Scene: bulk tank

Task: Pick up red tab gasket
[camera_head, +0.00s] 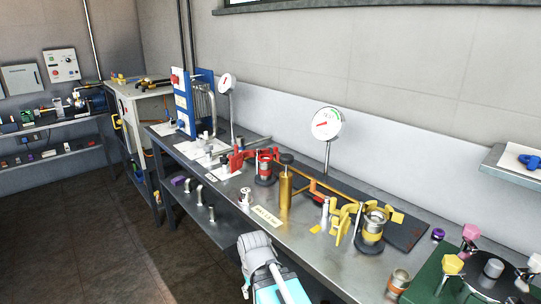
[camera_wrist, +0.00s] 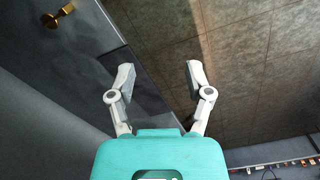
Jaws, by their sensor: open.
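I cannot make out a red tab gasket for certain in either view. In the head view, a red clamp (camera_head: 236,161) and a red-banded fitting (camera_head: 264,165) stand mid-bench, but neither clearly reads as a gasket. My gripper (camera_wrist: 160,74) is open and empty in the wrist view, its two fingers spread above the dark floor and a bench edge. No object is between the fingers. In the head view, my teal and grey arm end shows at the bottom centre, by the bench's front edge; the fingers cannot be made out there.
The long metal bench (camera_head: 310,255) carries a brass cylinder (camera_head: 285,188), yellow clamps (camera_head: 344,222), a round gauge (camera_head: 327,124) and a dark mat (camera_head: 404,233). A green box (camera_head: 435,285) stands at the right. A brass piece (camera_wrist: 57,18) shows in the wrist view. The floor (camera_head: 75,230) is open at left.

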